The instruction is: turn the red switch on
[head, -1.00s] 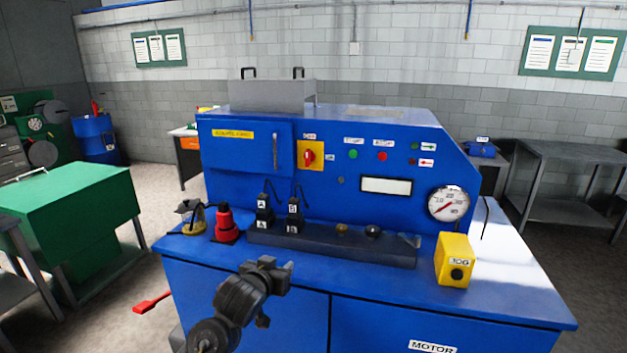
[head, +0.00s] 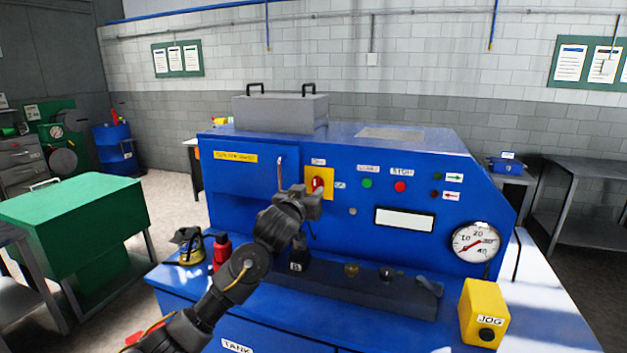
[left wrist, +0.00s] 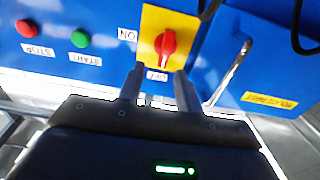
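The red rotary switch (head: 318,184) sits on a yellow plate (head: 327,178) on the blue machine's front panel. In the left wrist view, which looks upside down, the red switch (left wrist: 165,44) has its handle lying roughly towards the OFF label (left wrist: 157,76); the ON label (left wrist: 127,35) is at the left. My left gripper (head: 312,196) is just in front of the switch and partly covers its plate. In the left wrist view the left gripper's fingers (left wrist: 159,82) are apart with nothing between them, pointing at the switch. My right gripper is not in view.
Green (head: 367,183) and red (head: 400,187) buttons are beside the switch. A metal handle (head: 280,173) stands out close by. A gauge (head: 475,242) and a yellow JOG box (head: 484,312) are at the right. A red bottle-like object (head: 222,252) stands on the ledge.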

